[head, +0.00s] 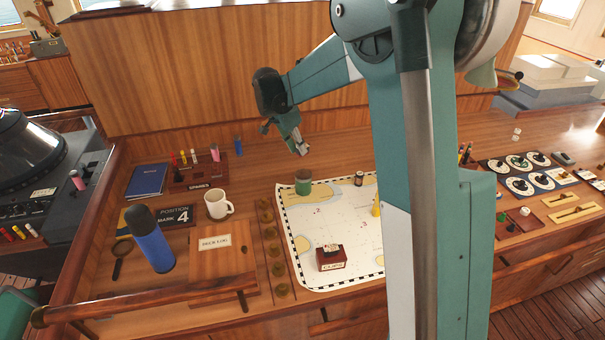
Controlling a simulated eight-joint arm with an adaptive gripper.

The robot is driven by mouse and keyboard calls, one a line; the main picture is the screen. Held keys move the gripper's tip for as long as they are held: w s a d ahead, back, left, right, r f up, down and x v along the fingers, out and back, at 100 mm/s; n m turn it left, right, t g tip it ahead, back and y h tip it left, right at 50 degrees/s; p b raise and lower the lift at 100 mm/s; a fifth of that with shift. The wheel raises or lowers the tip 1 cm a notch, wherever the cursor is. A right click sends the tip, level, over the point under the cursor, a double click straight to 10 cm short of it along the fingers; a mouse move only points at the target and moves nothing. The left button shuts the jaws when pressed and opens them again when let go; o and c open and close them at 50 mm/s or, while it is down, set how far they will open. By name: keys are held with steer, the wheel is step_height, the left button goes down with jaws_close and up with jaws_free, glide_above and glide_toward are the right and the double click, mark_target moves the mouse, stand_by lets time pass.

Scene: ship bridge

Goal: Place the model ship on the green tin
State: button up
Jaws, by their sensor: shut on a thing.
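My gripper (300,148) is above the table behind the chart, pointing down and to the right. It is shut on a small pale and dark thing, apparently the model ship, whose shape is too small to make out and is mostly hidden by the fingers. The green tin (303,187) stands upright at the upper left of the chart, with a dark top. My gripper is above and behind the tin in this view, apart from it. Nothing visible rests on the tin.
The chart (350,225) holds a clips box (331,265), a small dark jar (359,179) and a yellow piece (377,207). A white mug (217,205), blue flask (152,240) and spares rack (200,178) stand left. My arm hides the chart's right side.

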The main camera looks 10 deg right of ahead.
steer(key=shift+f, duration=3.05)
steer(key=shift+f, duration=1.9)
steer(key=shift+f, duration=0.15)
steer(key=o, duration=0.8)
steer(key=v, duration=1.2)
